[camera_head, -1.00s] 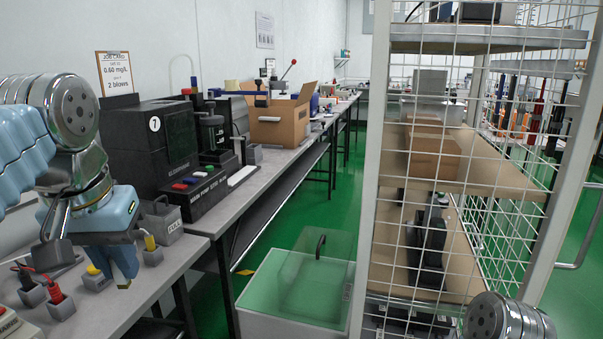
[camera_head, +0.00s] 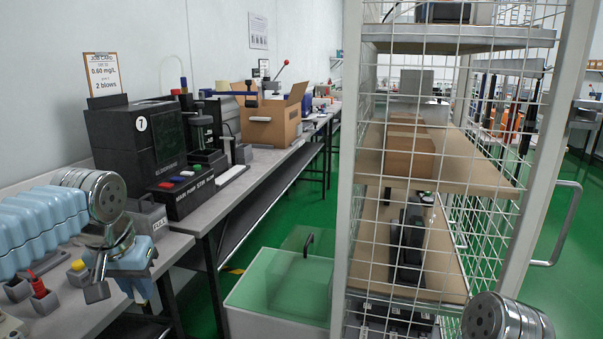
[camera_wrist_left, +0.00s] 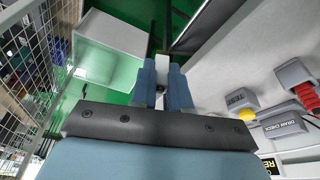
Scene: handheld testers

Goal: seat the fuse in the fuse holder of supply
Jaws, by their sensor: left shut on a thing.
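My left gripper (camera_head: 143,293) is at the front edge of the bench, low in the head view, with its fingers pointing down. In the left wrist view its two blue fingers (camera_wrist_left: 162,88) are shut on a small pale piece (camera_wrist_left: 162,62), which may be the fuse; its ends and markings are not clear. A grey caddy (camera_head: 147,218) with a handle and a partly hidden label starting "FU" stands on the bench behind the gripper. I cannot pick out the supply's fuse holder in either view. My right gripper is not in view.
Small grey sockets with red (camera_head: 44,296) and yellow (camera_head: 78,272) plugs stand left of the gripper. A black tester (camera_head: 135,140) marked 7 stands behind. A green-lidded bin (camera_head: 280,290) and a wire-mesh shelf rack (camera_head: 420,180) are to the right. Green floor lies between.

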